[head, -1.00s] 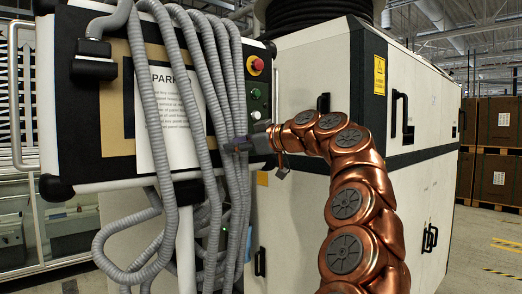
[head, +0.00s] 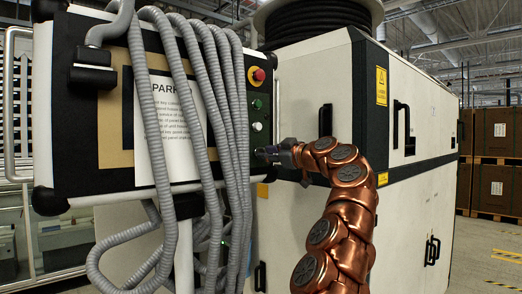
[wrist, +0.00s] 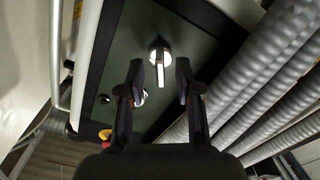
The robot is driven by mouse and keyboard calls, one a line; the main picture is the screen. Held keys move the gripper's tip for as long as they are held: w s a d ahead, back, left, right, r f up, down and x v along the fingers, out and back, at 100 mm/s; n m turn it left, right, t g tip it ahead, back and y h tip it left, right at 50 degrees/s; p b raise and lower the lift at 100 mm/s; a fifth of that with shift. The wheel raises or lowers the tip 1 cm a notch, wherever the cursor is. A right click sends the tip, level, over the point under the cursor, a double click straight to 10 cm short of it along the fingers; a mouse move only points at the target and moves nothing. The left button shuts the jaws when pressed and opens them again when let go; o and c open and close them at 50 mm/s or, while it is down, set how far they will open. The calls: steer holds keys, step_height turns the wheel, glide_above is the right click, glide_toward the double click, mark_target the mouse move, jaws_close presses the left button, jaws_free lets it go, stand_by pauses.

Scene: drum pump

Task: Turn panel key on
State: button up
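The panel key (wrist: 160,58) is a silver knob with a long grip on the dark green panel face (wrist: 190,50) in the wrist view. Its grip points nearly straight down in that picture. My gripper (wrist: 158,82) is open, with one finger on each side of the knob's grip, and I see gaps between. Whether the fingers reach its depth I cannot tell. In the head view my gripper (head: 264,153) is at the right edge of the control panel (head: 75,140), below the buttons. The key cannot be made out there.
Grey corrugated hoses (head: 215,125) hang over the panel's front, close left of my gripper; they show at right in the wrist view (wrist: 270,80). A red emergency button (head: 258,75), green button (head: 257,104) and white button (head: 257,127) sit above. A cream cabinet (head: 300,100) stands behind.

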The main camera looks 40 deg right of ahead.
steer(key=shift+w+r+p, duration=0.1)
steer(key=shift+w+p, duration=0.3)
steer(key=shift+w, duration=0.85)
